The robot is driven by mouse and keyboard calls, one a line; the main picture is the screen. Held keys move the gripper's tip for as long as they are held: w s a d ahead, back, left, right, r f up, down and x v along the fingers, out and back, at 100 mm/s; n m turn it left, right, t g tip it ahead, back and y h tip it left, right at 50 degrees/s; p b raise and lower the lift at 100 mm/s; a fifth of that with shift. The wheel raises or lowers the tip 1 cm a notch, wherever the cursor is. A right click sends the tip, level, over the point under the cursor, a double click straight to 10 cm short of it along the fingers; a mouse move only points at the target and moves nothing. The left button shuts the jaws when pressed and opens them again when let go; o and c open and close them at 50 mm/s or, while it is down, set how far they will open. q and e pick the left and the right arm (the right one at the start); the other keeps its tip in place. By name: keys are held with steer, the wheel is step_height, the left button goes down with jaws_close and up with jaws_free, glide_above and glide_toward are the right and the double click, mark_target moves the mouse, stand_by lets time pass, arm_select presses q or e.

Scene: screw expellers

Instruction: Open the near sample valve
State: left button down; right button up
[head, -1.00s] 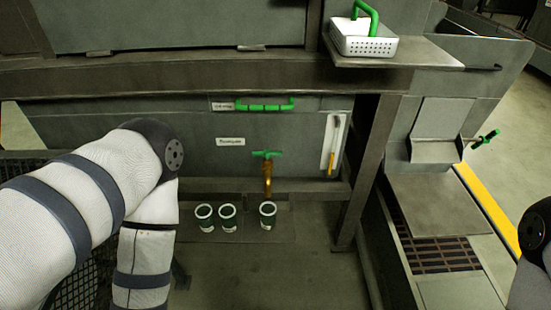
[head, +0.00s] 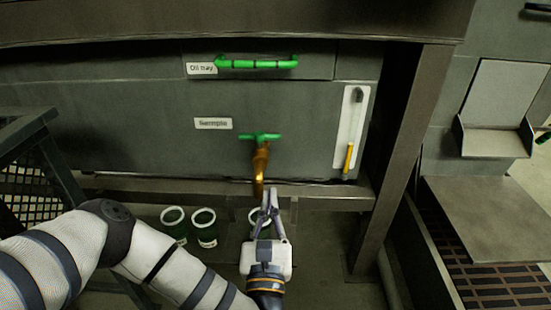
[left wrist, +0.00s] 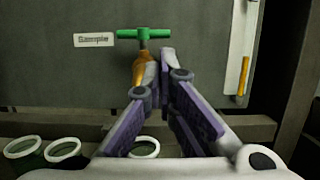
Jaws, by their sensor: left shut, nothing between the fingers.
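The sample valve is a brass tap (head: 260,165) with a green T-handle (head: 260,137) lying crosswise on top. It sticks out of the grey panel beside a "Sample" label (head: 213,123). In the left wrist view the green handle (left wrist: 144,34) shows above the fingers, and the brass body (left wrist: 140,72) is partly hidden behind them. My left gripper (head: 270,192) is shut and empty, pointing up just below and in front of the tap. I cannot tell whether its tips touch the spout. My right gripper is not in view.
Several green jars with white rims, such as this one (head: 203,222), stand on the shelf below; one is partly behind my left gripper. Above is the oil tray with a green handle (head: 257,63). A gauge with a yellow column (head: 350,140) and a frame post (head: 407,150) are at right.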

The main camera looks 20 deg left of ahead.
arm_select(q)
steer(key=b, duration=0.3)
glide_toward(274, 139)
steer(key=b+x, duration=0.1)
steer(key=x, duration=0.6)
steer(key=shift+b, duration=0.3)
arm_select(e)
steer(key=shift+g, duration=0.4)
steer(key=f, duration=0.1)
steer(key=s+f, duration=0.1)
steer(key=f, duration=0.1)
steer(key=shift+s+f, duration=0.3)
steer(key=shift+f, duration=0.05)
arm_select(q)
steer(key=shift+f, duration=0.1)
